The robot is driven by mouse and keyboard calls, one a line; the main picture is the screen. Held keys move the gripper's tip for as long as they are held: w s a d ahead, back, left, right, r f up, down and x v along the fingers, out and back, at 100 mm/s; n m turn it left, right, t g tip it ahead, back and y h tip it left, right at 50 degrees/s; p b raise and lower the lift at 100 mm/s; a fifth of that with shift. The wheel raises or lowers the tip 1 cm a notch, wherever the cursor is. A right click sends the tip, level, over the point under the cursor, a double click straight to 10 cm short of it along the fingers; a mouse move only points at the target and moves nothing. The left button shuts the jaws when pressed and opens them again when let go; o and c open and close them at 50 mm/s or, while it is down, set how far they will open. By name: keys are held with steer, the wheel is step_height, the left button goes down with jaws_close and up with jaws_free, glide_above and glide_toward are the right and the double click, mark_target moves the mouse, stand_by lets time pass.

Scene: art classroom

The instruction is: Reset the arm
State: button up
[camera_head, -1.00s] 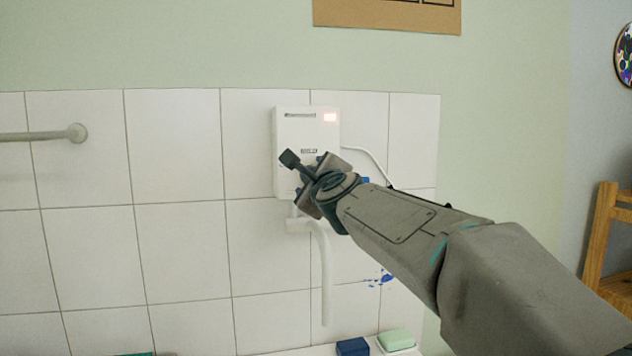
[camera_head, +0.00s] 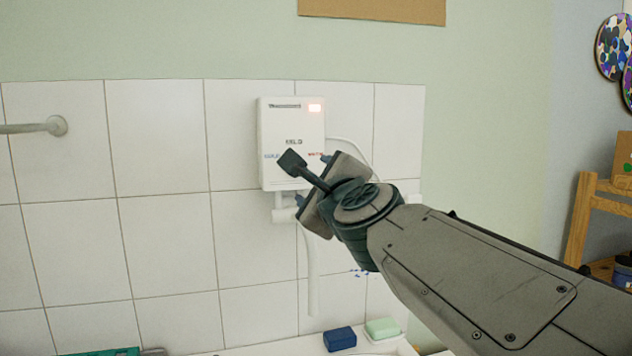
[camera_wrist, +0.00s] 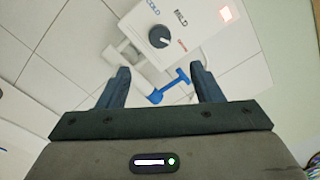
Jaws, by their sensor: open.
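My gripper (camera_head: 297,180) is in front of the lower part of a white wall heater box (camera_head: 290,125). In the wrist view my gripper (camera_wrist: 160,70) has its two dark fingers spread apart with nothing held between them. A blue T-shaped handle (camera_wrist: 171,86) under the box shows between and beyond the fingers. My arm comes in from the lower right of the head view and hides the box's lower right corner.
White tiles (camera_head: 160,150) cover the wall, with a towel rail (camera_head: 55,126) at left. A dark blue block (camera_head: 340,338) and a green soap-like block (camera_head: 382,328) lie on the basin's edge below. A wooden shelf (camera_head: 580,220) stands at right.

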steer(key=shift+s+f, duration=0.1)
steer(key=shift+s, duration=0.05)
steer(key=s+d+f+n+g+h+p, duration=0.1)
steer(key=s+d+f+n+g+p, duration=0.25)
steer(key=f+n, duration=0.4)
steer(key=s+d+f+n+g+p, duration=0.2)
steer(key=s+f+n+g, duration=0.15)
steer(key=f+n, duration=0.4)
steer(key=s+d+f+n+g+h+p, duration=0.2)
steer(key=s+d+f+n+g+h, duration=0.2)
steer(key=s+d+f, duration=0.5)
steer(key=s+f+n+g, duration=0.2)
steer(key=s+f+g, duration=0.1)
steer(key=s+f, duration=0.1)
steer(key=shift+s+f+g+p, duration=0.2)
steer(key=shift+s+g+p, duration=0.1)
steer(key=shift+p, duration=0.05)
